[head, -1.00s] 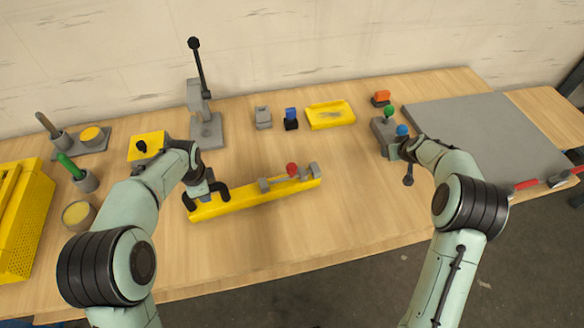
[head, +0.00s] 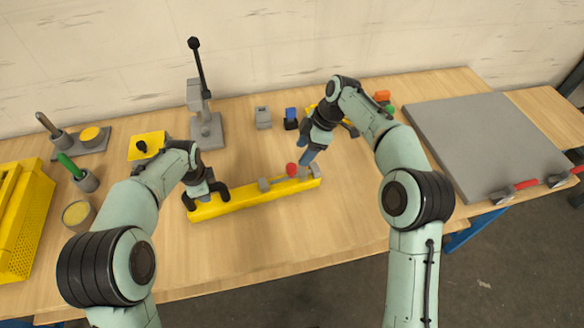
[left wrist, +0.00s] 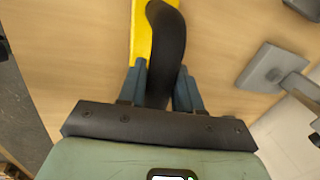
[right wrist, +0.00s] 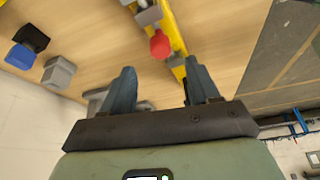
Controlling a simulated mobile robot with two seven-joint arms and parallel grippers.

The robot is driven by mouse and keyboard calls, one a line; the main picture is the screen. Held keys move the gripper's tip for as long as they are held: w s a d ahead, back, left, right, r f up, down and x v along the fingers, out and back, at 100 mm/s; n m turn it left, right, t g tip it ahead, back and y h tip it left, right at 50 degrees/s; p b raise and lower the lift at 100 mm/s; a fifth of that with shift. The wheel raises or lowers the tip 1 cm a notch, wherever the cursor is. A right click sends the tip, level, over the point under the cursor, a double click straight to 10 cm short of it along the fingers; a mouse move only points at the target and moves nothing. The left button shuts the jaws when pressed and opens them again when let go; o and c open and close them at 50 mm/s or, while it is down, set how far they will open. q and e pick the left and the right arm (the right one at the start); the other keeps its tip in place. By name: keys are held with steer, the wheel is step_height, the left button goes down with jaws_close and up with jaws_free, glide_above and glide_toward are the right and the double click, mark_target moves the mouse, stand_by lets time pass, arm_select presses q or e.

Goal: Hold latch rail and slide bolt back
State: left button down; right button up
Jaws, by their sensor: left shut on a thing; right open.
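The yellow latch rail (head: 240,201) lies on the table in the head view, a little tilted, its right end farther back. A grey bolt with a red knob (head: 291,169) sits in grey blocks on its right half. My left gripper (left wrist: 160,88) is shut on the black handle (left wrist: 167,45) at the rail's left end. My right gripper (head: 304,160) is open above the rail's right end, close to the red knob. In the right wrist view the knob (right wrist: 160,44) shows ahead of and between the open fingers, apart from them.
A grey lever press (head: 206,130) stands behind the rail. A grey block (head: 263,118) and a blue-topped block (head: 291,118) stand at the back. A grey mat (head: 485,140) lies at the right, and a yellow crate (head: 22,225) stands at the left. The front table is clear.

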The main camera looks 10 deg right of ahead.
mark_target(294, 166)
steer(key=x, duration=0.9)
steer(key=shift+a+f, duration=0.1)
steer(key=shift+f, duration=0.15)
